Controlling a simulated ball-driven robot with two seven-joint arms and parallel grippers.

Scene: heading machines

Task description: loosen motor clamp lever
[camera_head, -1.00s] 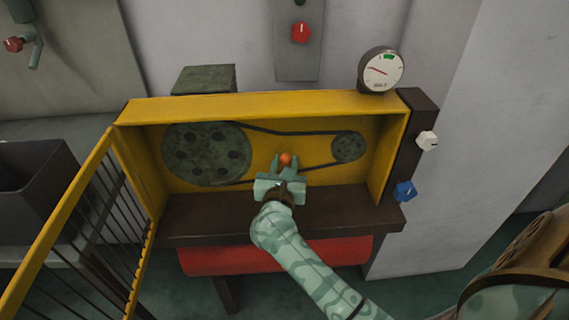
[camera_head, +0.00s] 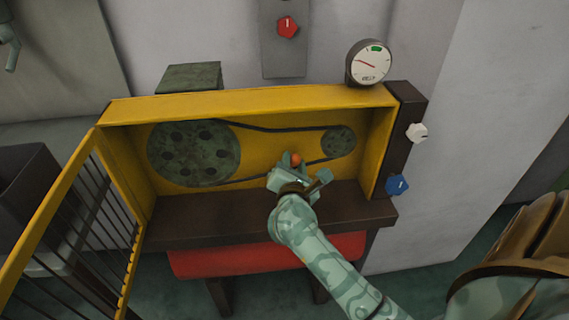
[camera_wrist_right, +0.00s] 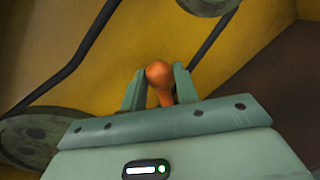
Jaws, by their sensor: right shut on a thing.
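My right gripper (camera_head: 291,162) reaches in from the front and is shut on the lever. In the right wrist view the lever's round orange knob (camera_wrist_right: 159,72) and short stem sit between the two fingers (camera_wrist_right: 157,88). The lever's lower end is hidden behind the gripper. My left gripper is not in view.
The large pulley (camera_head: 195,153) and belt (camera_head: 270,130) are at the back of the housing. The barred yellow door (camera_head: 50,228) stands open at left. A gauge (camera_head: 369,63), white knob (camera_head: 416,132) and blue knob (camera_head: 397,185) are at right. A red knob (camera_head: 287,27) is above.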

